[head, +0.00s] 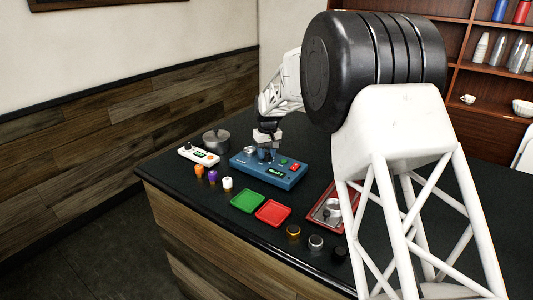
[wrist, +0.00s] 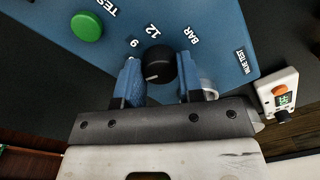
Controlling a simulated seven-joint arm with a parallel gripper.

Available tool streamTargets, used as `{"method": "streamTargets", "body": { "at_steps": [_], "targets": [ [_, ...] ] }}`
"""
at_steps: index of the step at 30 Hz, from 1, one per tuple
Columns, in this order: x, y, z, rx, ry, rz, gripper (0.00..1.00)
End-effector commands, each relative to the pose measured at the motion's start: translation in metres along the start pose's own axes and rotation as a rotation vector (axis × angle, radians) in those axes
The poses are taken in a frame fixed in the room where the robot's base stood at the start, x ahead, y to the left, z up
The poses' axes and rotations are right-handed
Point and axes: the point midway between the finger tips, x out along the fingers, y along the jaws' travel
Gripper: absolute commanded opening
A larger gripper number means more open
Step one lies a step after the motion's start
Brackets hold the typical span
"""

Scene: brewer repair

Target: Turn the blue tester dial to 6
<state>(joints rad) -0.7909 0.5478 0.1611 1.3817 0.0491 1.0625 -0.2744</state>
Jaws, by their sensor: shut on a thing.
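The blue tester (head: 262,176) lies on the dark counter and fills the top of the wrist view (wrist: 215,30). Its black dial (wrist: 160,62) has a white pointer mark, which points to the lower left in the wrist view. Printed marks near the dial read like 9, 12 and BAR; any others are hidden by the fingers. My gripper (wrist: 161,85) has one blue-padded finger on each side of the dial and is shut on it.
A white control unit (head: 199,154) and a grey pot (head: 216,139) stand left of the tester. Orange (head: 199,171), purple (head: 212,175) and white (head: 227,183) knobs stand in front. Green (head: 248,201) and red (head: 273,212) trays lie nearer the counter edge.

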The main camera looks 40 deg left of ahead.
Motion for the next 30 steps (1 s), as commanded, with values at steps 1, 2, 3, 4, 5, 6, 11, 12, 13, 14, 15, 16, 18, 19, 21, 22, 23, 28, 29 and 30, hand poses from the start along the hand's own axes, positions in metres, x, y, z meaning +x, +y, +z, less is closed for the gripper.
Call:
{"method": "streamTargets", "body": {
  "at_steps": [1,2,3,4,5,6,11,12,13,14,15,16,18,19,21,22,23,28,29,30],
  "targets": [
    [-0.0009,0.0,0.0,0.038,0.003,0.0,0.11],
    [-0.0007,0.0,0.0001,0.062,0.004,0.0,0.11],
    [-0.0001,-0.0001,0.0002,0.094,0.004,0.0,0.11],
    [0.0001,-0.0001,0.0003,0.117,0.005,0.0,0.11],
    [0.0002,-0.0001,0.0003,0.141,0.006,0.0,0.11],
    [-0.0001,-0.0001,0.0002,0.171,0.008,0.0,0.11],
    [-0.0008,-0.0001,0.0001,0.27,0.013,0.0,0.11],
    [-0.0007,-0.0001,0.0002,0.29,0.013,0.0,0.11],
    [-0.0007,-0.0001,0.0002,0.302,0.014,0.0,0.11],
    [-0.0007,-0.0001,0.0002,0.315,0.014,0.0,0.11],
    [-0.0007,-0.0002,0.0002,0.328,0.015,0.0,0.11],
    [-0.0007,-0.0002,0.0002,0.336,0.015,0.0,0.11],
    [-0.0008,-0.0002,0.0002,0.352,0.016,0.0,0.11],
    [-0.0008,-0.0002,0.0002,0.356,0.016,0.0,0.11],
    [-0.0008,-0.0002,0.0001,0.363,0.017,0.0,0.11],
    [-0.0009,-0.0002,0.0001,0.365,0.017,0.0,0.11],
    [-0.0008,-0.0002,0.0001,0.366,0.017,0.0,0.11],
    [-0.0009,-0.0002,0.0001,0.366,0.017,0.0,0.11],
    [-0.0009,-0.0002,0.0001,0.366,0.017,0.0,0.11],
    [-0.0009,-0.0002,0.0001,0.366,0.017,0.0,0.11]
  ]
}}
